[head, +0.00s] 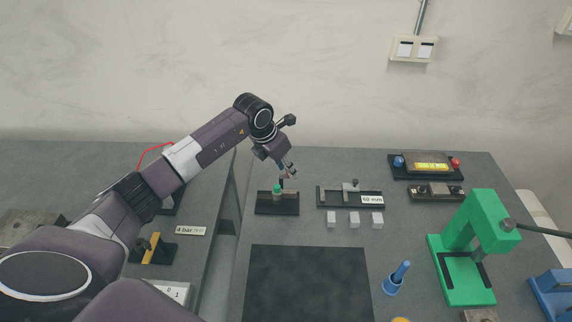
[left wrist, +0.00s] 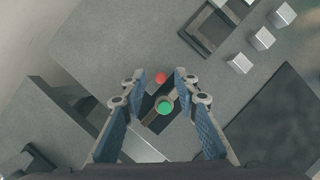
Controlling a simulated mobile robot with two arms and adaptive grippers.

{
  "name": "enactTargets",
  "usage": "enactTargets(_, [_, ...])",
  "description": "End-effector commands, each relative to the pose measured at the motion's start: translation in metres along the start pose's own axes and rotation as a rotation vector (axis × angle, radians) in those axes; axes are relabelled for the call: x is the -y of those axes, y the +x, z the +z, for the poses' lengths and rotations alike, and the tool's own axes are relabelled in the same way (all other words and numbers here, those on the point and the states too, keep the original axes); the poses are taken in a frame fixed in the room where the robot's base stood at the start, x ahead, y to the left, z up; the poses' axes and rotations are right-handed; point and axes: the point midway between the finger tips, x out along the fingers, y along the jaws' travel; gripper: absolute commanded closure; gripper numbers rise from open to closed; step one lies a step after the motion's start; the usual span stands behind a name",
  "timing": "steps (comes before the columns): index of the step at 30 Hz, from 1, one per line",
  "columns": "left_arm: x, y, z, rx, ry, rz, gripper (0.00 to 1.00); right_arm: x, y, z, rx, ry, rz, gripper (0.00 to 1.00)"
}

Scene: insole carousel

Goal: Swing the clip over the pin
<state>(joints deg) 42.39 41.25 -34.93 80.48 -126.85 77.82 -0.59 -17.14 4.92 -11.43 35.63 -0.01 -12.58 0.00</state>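A small black base plate (head: 290,210) stands near the back of the table. A green knob (head: 277,190) sits on it, and the knob also shows in the left wrist view (left wrist: 165,106). A small red ball (left wrist: 161,78) shows beyond the green knob in the left wrist view. I cannot tell for certain which part is the clip and which is the pin. My left gripper (head: 288,174) is open just above this plate, pointing down. In the left wrist view its fingers (left wrist: 157,80) stand apart on either side of the red ball and green knob, with nothing gripped. My right gripper is out of view.
A black fixture marked 60 mm (head: 330,204) and several pale cubes (head: 354,219) stand right of the plate. A dark mat (head: 308,285) lies in front. A green press (head: 468,245) and blue peg (head: 398,277) stand farther right. A gap separates the left table.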

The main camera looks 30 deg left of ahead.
Motion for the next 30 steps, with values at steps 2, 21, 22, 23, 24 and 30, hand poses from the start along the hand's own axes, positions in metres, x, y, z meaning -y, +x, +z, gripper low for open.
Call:
enactTargets(2, [0.0,0.002,0.0,0.001,0.0,0.0,0.72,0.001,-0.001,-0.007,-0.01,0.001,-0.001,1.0])
enactTargets(21, [0.0,0.002,0.0,0.001,0.0,0.0,1.0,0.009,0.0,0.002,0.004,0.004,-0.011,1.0])
enactTargets(22, [0.0,0.003,0.0,0.001,0.001,0.0,1.0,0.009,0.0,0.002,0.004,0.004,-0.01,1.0])
enactTargets(23, [0.0,0.003,0.0,0.001,0.002,-0.001,1.0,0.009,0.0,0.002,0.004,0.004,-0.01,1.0])
enactTargets(24, [0.0,0.003,0.0,0.001,0.005,-0.002,1.0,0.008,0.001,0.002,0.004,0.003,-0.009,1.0])
enactTargets(30, [-0.001,0.004,-0.001,0.002,0.053,-0.02,1.0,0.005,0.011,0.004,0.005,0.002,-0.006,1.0])
